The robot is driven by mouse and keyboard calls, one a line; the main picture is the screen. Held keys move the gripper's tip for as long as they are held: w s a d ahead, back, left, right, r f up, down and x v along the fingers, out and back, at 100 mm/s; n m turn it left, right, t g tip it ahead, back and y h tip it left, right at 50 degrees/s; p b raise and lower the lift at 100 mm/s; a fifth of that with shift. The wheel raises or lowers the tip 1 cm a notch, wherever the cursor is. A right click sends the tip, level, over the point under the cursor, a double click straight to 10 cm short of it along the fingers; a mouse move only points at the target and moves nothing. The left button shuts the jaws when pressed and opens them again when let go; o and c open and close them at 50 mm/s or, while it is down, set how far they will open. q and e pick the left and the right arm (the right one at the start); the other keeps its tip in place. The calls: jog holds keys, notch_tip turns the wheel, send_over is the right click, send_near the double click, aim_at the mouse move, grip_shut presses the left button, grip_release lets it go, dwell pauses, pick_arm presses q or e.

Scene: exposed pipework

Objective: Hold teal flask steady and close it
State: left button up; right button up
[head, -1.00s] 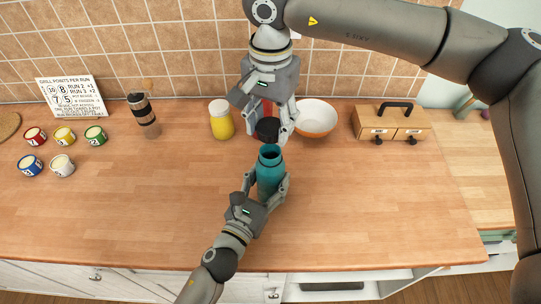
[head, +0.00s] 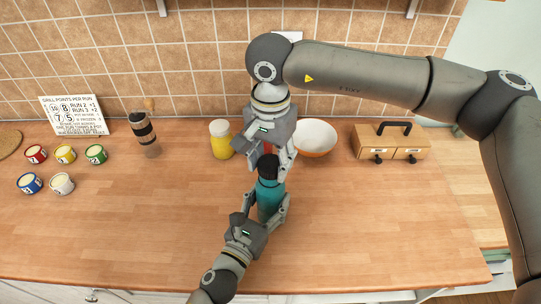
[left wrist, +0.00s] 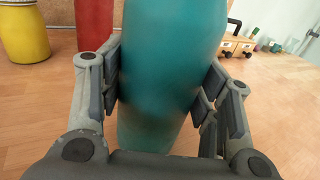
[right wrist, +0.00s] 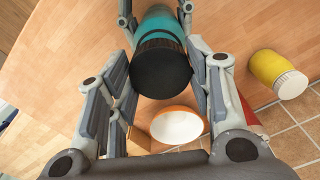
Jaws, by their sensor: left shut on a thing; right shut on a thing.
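The teal flask (head: 269,200) stands upright on the wooden counter; it fills the middle of the left wrist view (left wrist: 168,60). My left gripper (head: 270,213) is shut on the flask's body, one finger on each side. The black cap (head: 268,168) sits over the flask's mouth, which is hidden. My right gripper (head: 266,160) is above the flask, shut on the cap. In the right wrist view the cap (right wrist: 160,68) is between its fingers, in line with the flask (right wrist: 160,25). I cannot tell whether the cap is screwed on.
A yellow jar (head: 221,139), a red object (left wrist: 95,24) and an orange-and-white bowl (head: 315,140) stand close behind. A wooden drawer box (head: 392,142) is at right. A shaker (head: 144,132), small paint cans (head: 65,154) and a sign (head: 72,115) are at left. The front counter is clear.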

jog(key=shift+f, duration=0.45)
jog(key=shift+f, duration=0.6)
